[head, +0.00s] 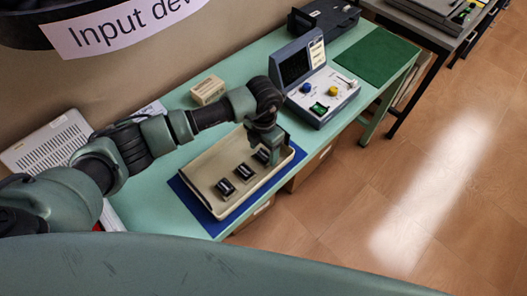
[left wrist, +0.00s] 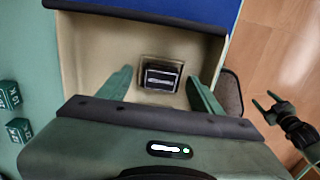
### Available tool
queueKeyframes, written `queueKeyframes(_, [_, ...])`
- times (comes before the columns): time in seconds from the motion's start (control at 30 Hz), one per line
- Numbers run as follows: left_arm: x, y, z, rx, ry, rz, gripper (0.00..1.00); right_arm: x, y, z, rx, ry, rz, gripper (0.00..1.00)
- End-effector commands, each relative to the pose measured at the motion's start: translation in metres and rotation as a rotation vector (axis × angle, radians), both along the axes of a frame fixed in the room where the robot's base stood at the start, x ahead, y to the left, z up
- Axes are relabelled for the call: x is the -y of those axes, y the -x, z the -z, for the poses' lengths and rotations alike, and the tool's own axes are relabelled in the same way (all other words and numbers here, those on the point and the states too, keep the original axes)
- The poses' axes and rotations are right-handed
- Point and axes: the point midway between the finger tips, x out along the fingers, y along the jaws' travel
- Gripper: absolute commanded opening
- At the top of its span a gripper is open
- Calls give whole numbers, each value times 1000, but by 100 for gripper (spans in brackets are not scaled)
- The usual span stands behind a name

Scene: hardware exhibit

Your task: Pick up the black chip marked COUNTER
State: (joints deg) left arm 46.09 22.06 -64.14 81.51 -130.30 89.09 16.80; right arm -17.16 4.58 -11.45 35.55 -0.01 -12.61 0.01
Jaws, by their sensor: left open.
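Three black chips sit in a row in a beige tray (head: 205,172): a near-left chip (head: 225,187), a middle chip (head: 244,171) and a far-right chip (head: 262,156). Their markings are too small to read, so I cannot tell which is COUNTER. My left gripper (head: 273,156) is over the far-right end of the tray. In the left wrist view its fingers (left wrist: 161,88) are apart, one on each side of a black chip (left wrist: 160,79) in a square socket, without visible contact. My right gripper (left wrist: 265,103) shows at the right of that view, its fingers apart and empty.
The tray rests on a blue mat (head: 197,201) on a green table (head: 245,66). Small green labelled blocks (left wrist: 18,130) lie left of the tray. Wooden floor is clear at right.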

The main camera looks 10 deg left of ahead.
Motion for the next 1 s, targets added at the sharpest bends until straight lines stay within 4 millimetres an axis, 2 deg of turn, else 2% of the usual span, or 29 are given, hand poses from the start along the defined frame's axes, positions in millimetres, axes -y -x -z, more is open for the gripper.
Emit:
queueKeyframes(0.1, [0, 0, 7, 1, 0, 1, 65, 0, 0, -2, 0, 0, 0, 61])
queueKeyframes(0.3, [0, 0, 7, 1, 0, 1, 65, 0, 1, -1, -1, 0, 0, 61])
queueKeyframes(0.53, [0, 0, 7, 1, 0, 1, 1, 0, 1, -1, -1, 0, 0, 61])
queueKeyframes(0.83, [0, -1, 5, 1, 0, 0, 0, 0, 1, -1, -1, -1, 0, 61])
queueKeyframes(1.0, [0, -1, -6, 3, 1, 1, 0, 0, 1, 2, -1, -1, 0, 61])
